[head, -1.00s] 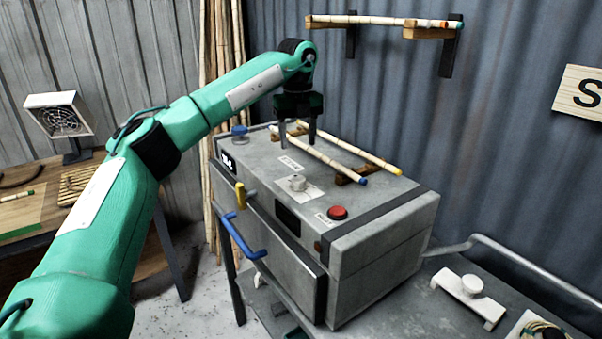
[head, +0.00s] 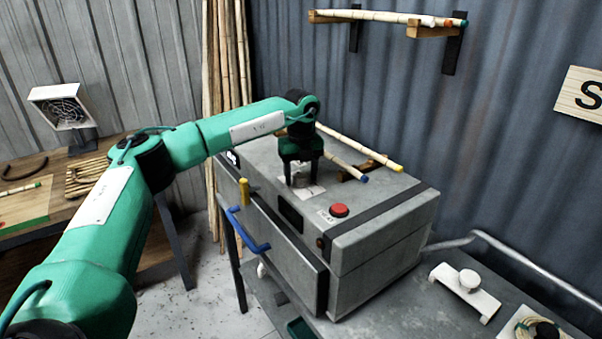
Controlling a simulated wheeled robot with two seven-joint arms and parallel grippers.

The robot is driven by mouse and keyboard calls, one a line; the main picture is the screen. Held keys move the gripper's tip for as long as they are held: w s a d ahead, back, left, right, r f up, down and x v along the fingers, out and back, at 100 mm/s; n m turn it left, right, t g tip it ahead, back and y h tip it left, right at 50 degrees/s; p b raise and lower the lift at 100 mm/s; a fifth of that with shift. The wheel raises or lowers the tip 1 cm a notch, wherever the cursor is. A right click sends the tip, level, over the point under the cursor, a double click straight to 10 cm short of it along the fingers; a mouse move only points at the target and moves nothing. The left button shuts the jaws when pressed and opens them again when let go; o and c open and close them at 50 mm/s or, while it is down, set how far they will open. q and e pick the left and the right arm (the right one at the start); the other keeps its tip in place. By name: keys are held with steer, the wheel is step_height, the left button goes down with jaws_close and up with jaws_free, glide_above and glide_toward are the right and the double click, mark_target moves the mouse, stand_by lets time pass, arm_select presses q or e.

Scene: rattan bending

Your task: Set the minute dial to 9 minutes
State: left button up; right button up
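The pale minute dial (head: 299,181) sits on a white label plate on top of the grey steam box (head: 370,240). It is partly hidden by my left gripper (head: 301,180). That gripper points down over the dial with its two dark fingers apart, one on each side of the dial in this view. I cannot tell whether the fingers touch it. The dial's pointer and marks are too small and covered to read. A dark display panel (head: 290,214) is on the box below the dial. My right gripper is not in view.
A red button (head: 339,210) is nearer the front right of the box top. Bamboo poles (head: 345,168) rest on wooden supports behind the gripper. A yellow lever (head: 244,191) and blue handle (head: 246,232) stick out at the front. A white clamp (head: 465,290) lies on the right table.

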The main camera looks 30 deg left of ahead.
arm_select(q)
steer(key=c, duration=0.9)
